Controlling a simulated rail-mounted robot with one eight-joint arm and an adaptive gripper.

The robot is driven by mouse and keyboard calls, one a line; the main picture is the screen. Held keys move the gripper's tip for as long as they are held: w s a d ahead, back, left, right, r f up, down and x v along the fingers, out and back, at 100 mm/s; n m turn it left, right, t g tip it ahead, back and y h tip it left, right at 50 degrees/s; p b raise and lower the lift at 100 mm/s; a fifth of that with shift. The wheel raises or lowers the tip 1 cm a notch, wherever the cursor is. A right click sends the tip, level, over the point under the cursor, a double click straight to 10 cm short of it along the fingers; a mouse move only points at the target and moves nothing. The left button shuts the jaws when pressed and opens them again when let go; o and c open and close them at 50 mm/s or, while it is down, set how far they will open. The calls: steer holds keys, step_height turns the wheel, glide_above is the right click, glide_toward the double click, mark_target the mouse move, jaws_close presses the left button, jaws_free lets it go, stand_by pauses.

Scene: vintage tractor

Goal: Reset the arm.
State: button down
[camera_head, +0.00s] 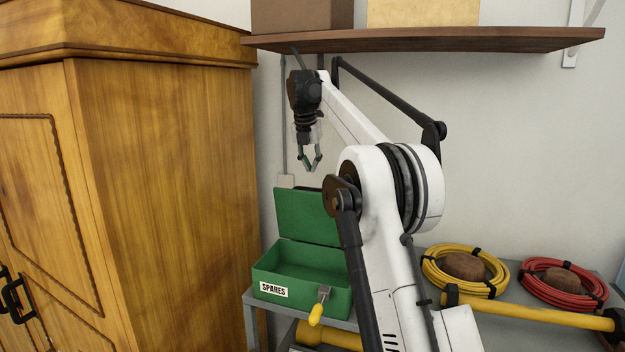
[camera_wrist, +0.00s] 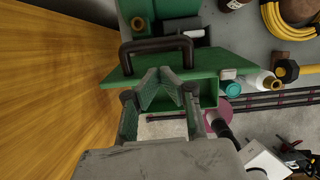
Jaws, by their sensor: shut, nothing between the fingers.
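My white arm (camera_head: 392,210) rises from the lower middle of the head view and bends over to the left. My gripper (camera_head: 312,168) hangs from its end, pointing down, above the open green box. In the wrist view my gripper (camera_wrist: 162,72) has its fingertips together with nothing between them. The green box labelled SPARES (camera_head: 310,296) stands on a grey shelf with its lid (camera_head: 302,215) raised at the back. In the wrist view a dark handle (camera_wrist: 157,47) on green metal lies just beyond the fingertips; I cannot tell whether they touch.
A wooden cabinet (camera_head: 165,170) fills the left side. A brown wall shelf (camera_head: 430,40) with boxes is above the arm. A yellow coil (camera_head: 437,275), a red coil (camera_head: 535,280) and a yellow bar (camera_head: 540,313) lie on the grey surface at right.

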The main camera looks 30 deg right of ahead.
steer(key=v, duration=0.4)
steer(key=shift+a, duration=0.15)
steer(key=s+a+f+m+t+b, duration=0.1)
steer(key=s+a+f+m+b, duration=0.2)
steer(key=s+a+m, duration=0.35)
steer(key=s+a+f+m+t+y+b, duration=0.1)
steer(key=s+a+f+m+b, duration=0.15)
steer(key=s, duration=0.65)
steer(key=s+a+f+m+b, duration=0.3)
steer(key=s+a+m, duration=0.2)
steer(key=s, duration=0.2)
steer(key=s+a+f+m+b, duration=0.2)
steer(key=s+f+m, duration=0.2)
steer(key=s+f, duration=0.4)
steer(key=s+a+f+m+t+y+b, duration=0.1)
steer(key=s+a+f+m+b, duration=0.1)
steer(key=s+f+m, duration=0.3)
steer(key=s+a+f+m+t+b, duration=0.1)
steer(key=s+a+f+m+b, duration=0.1)
steer(key=s+f, duration=1.1)
step_height(320, 180, down, 2)
steer(key=shift+a+f+m+y, duration=0.3)
steer(key=shift+a+m, duration=0.5)
steer(key=shift+m, duration=0.4)
